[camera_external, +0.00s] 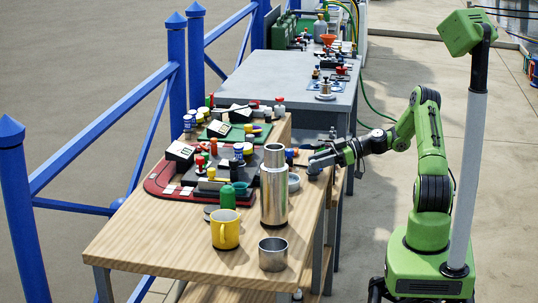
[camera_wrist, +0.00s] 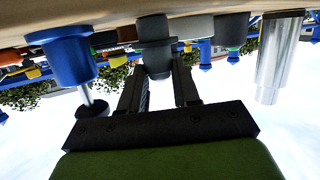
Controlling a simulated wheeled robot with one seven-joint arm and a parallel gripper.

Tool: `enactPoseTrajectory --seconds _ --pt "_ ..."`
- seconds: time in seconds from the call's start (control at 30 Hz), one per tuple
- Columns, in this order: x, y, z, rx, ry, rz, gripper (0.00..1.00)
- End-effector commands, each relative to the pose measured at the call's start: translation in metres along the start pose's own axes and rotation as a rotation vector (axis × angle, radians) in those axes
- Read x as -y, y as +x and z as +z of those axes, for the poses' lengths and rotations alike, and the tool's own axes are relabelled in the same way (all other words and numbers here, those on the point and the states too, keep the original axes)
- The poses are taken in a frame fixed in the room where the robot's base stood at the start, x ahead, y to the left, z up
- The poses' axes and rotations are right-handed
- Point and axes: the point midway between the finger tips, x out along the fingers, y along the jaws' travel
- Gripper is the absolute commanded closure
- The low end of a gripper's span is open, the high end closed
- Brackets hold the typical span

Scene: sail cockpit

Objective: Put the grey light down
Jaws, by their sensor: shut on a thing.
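My gripper (camera_external: 325,160) is at the right edge of the wooden table, its fingers pointing left over the tabletop. It is shut on a small dark grey flanged piece, which I take to be the grey light (camera_wrist: 154,45); it sits between the fingertips in the wrist view. In the external view the grey light (camera_external: 314,167) shows small at the fingertips, close to the tabletop. I cannot tell whether it touches the wood.
The wooden table (camera_external: 150,250) holds a silver flask (camera_external: 274,195), yellow mug (camera_external: 225,230), metal cup (camera_external: 273,254) and green bottle (camera_external: 228,197). A blue cylindrical piece (camera_wrist: 68,55) is beside the grey light in the wrist view. The table's front left is clear.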

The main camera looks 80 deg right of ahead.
Motion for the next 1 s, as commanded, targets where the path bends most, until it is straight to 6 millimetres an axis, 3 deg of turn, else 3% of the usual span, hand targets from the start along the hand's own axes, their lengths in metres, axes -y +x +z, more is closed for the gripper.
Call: enactPoseTrajectory --seconds 0.17,0.2,0.33,0.7,1.0 --pt "0.0 0.001 0.003 0.0 -0.001 0.0 1.0" --pt "0.0 0.001 0.002 0.0 0.0 -0.001 0.64" --pt "0.0 0.001 0.002 0.0 0.0 -0.001 0.44" --pt "-0.001 -0.004 -0.003 0.001 0.001 0.002 0.43" --pt "-0.001 -0.083 -0.003 0.001 0.001 0.005 0.43"
